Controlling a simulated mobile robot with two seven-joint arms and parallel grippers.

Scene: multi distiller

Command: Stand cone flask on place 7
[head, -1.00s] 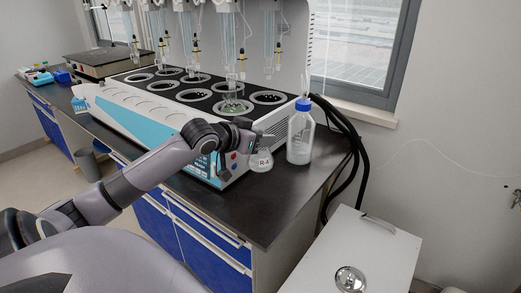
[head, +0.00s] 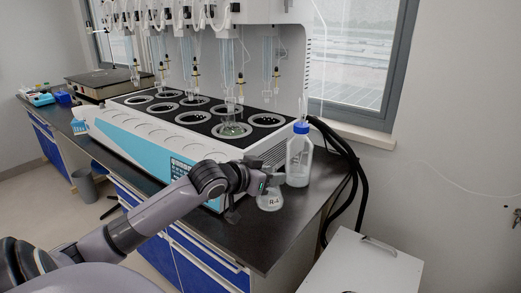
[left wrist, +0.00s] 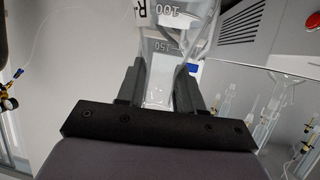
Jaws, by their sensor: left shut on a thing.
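The cone flask (head: 270,201) is clear glass with an "R-A" label. My left gripper (head: 261,184) is shut on it, at the front right of the distiller. In the left wrist view, the flask (left wrist: 160,88) lies between the two fingers of my left gripper (left wrist: 172,92), with its volume marks showing. The distiller (head: 135,140) has several round places in its black top, some with small pieces in them. A front place (head: 232,131) holds something greenish under a glass tube. I cannot tell which one is place 7. My right gripper is not in view.
A blue-capped bottle (head: 299,160) stands on the dark bench (head: 265,240), close behind and right of the flask. Glass tubes (head: 228,65) hang over the places. Black hoses (head: 350,165) run at the right. A white cabinet (head: 365,268) stands at the front right.

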